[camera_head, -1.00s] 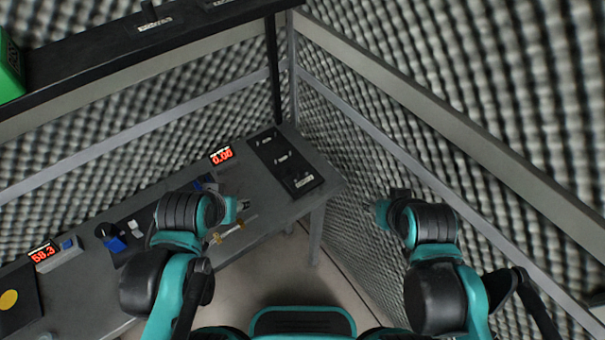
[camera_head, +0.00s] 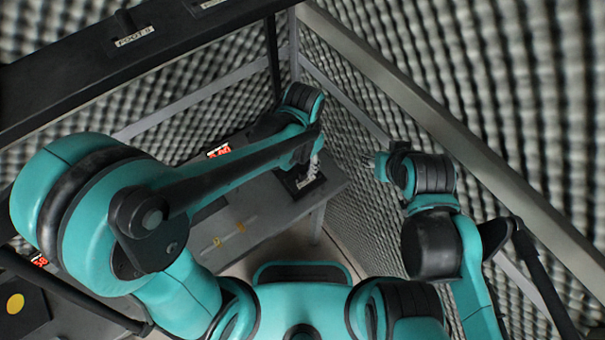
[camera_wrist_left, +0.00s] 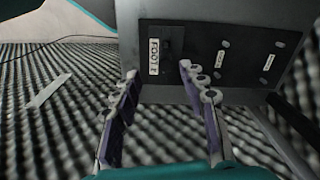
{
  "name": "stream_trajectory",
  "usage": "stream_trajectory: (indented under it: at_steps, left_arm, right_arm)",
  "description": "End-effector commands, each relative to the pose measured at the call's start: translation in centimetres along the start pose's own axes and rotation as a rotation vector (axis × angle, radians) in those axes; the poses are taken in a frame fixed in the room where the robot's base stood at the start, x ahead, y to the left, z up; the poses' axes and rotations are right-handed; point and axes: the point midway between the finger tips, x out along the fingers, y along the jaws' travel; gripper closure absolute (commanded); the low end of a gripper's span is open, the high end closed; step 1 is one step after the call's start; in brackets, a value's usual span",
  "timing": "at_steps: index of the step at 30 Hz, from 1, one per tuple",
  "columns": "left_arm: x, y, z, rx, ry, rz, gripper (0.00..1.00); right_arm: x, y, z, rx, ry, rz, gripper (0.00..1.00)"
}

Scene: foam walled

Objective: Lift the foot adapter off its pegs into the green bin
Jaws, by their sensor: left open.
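A black panel (camera_head: 292,184) lies at the right end of the table, largely covered by my left arm. In the left wrist view the panel (camera_wrist_left: 200,82) carries a label reading "FOOT" (camera_wrist_left: 153,57). A dark, low-contrast shape (camera_wrist_left: 173,42) beside that label may be the foot adapter; I cannot make out its pegs. My left gripper (camera_head: 314,166) is over the panel's near end. Its fingers (camera_wrist_left: 158,82) are open and empty, spread below and around the label. My right gripper (camera_head: 377,166) is raised by the right wall, its fingers unclear. No green bin shows now.
The table (camera_head: 275,222) has clear room in front of the panel. A yellow-ended rod (camera_head: 228,236) lies on it. A dark shelf (camera_head: 80,85) with labels runs above. A foam wall (camera_head: 365,205) stands close on the right. A red display (camera_head: 218,152) stands behind.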

Motion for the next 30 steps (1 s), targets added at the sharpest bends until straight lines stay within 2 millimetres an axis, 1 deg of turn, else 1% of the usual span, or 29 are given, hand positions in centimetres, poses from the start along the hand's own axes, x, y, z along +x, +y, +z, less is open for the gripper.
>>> stream_trajectory:
  at_steps: [1, 6, 10, 13, 19, 20, 21, 23, 24, 30]
  left_arm:
    - [0.8, -0.1, -0.1, -0.001, 0.001, 0.0, 0.58]
    - [3.4, -0.6, -0.5, -0.002, 0.001, 0.0, 0.58]
    - [5.0, -0.6, -0.6, -0.002, 0.002, 0.0, 0.58]
    - [5.5, -0.6, -0.6, -0.002, 0.002, 0.0, 0.58]
    - [5.5, -0.6, -0.6, -0.002, 0.002, 0.0, 0.58]
    - [5.5, -0.6, -0.6, -0.002, 0.002, 0.0, 0.63]
    - [5.4, -0.6, -0.6, -0.002, 0.002, 0.0, 0.73]
    - [5.4, -0.6, -0.6, -0.002, 0.002, 0.0, 0.89]
    - [5.4, -0.6, -0.6, -0.002, 0.002, 0.0, 1.0]
    - [5.4, -0.6, -0.6, -0.002, 0.002, 0.0, 1.0]
  right_arm:
    - [0.4, 0.0, 0.3, 0.0, 0.0, 0.0, 0.58]
    - [1.3, 0.0, 0.9, 0.0, 0.0, 0.0, 0.58]
    - [1.8, 0.0, 1.2, 0.0, 0.0, 0.0, 0.58]
    - [1.9, 0.0, 1.3, 0.0, 0.0, 0.0, 0.58]
    - [1.8, 0.0, 1.2, 0.0, 0.0, 0.0, 0.58]
    - [1.8, 0.0, 1.2, 0.0, 0.0, 0.0, 0.58]
    - [1.8, 0.0, 1.2, 0.0, 0.0, 0.0, 0.58]
    - [1.8, 0.0, 1.2, 0.0, 0.0, 0.0, 0.58]
    - [1.8, 0.0, 1.2, 0.0, 0.0, 0.0, 0.58]
    - [1.8, 0.0, 1.2, 0.0, 0.0, 0.0, 0.58]
